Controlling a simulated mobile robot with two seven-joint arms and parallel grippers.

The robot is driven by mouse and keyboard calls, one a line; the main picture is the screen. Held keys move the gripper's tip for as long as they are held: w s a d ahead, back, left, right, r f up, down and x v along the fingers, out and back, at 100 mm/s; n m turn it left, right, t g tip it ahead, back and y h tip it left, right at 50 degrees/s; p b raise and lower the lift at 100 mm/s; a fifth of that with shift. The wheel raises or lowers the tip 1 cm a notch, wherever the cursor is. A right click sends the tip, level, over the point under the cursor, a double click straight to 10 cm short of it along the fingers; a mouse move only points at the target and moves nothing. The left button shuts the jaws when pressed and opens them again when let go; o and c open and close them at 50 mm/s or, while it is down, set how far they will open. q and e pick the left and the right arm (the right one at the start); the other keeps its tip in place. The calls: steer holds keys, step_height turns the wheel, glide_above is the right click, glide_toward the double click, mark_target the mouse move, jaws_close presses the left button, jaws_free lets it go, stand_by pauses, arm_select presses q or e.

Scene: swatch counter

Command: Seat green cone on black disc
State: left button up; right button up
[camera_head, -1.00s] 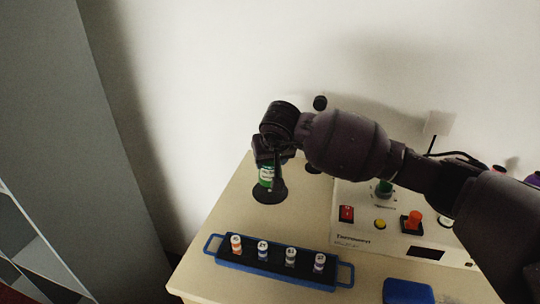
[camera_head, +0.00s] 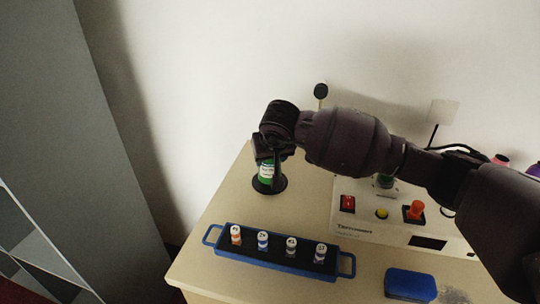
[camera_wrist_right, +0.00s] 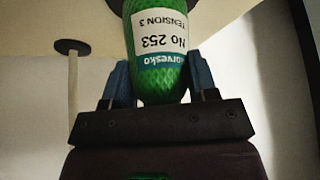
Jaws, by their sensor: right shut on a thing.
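The green cone (camera_head: 266,171) has a white label and is held upright over the black disc (camera_head: 281,187) near the table's back left. My right gripper (camera_head: 268,157) is shut on the cone from above. In the right wrist view the cone (camera_wrist_right: 157,72) sits between the blue fingers (camera_wrist_right: 160,88), its label reading No 253, Tension 3. A dark edge of the disc (camera_wrist_right: 114,5) shows beyond the cone's far end. The cone's base overlaps the disc in the head view; I cannot tell whether they touch. My left gripper is not in view.
A blue tray (camera_head: 224,262) with several small labelled spools stands in front. A control box (camera_head: 350,224) with buttons is on the right, a blue pad (camera_head: 410,283) before it. A black-topped post (camera_head: 321,90) rises behind my arm. Table left of the disc is clear.

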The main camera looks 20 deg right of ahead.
steer(key=o, duration=1.1)
steer(key=shift+c, duration=0.2)
steer(key=shift+s+r, duration=0.1)
steer(key=shift+r, duration=0.25)
steer(key=p+v, duration=0.1)
steer(key=v, duration=0.9)
steer(key=shift+p, duration=0.4)
